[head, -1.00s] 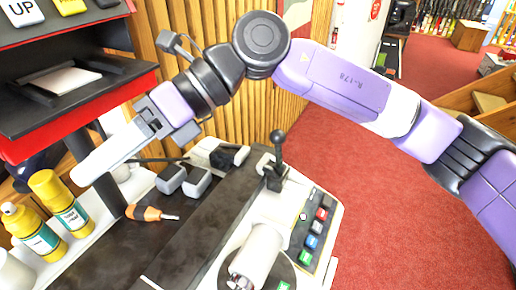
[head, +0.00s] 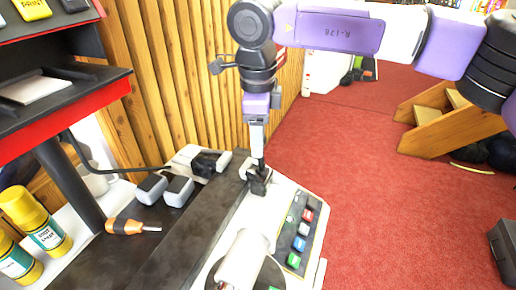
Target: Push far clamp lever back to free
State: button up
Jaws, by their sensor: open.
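The far clamp lever (head: 258,181) is black and stands on the light-coloured machine bed beside the dark plate. Its base shows, but its upper stem and knob are hidden by my gripper. My gripper (head: 257,155) points straight down over the lever, its pale fingers reaching close to the lever's base. The fingers are seen edge-on; I cannot tell whether they touch the lever or stand around it.
A button panel (head: 301,238) lies right of the lever. Left are grey blocks (head: 178,190), an orange screwdriver (head: 130,227) and yellow bottles (head: 40,222). A slatted wood wall (head: 170,80) rises behind; red floor is open at right.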

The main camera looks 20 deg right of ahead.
jog(key=shift+w+f, duration=0.15)
jog(key=shift+f, duration=0.95)
jog(key=shift+w+f, duration=0.1)
jog(key=shift+f, duration=0.95)
jog(key=shift+c, duration=0.3)
grip_shut()
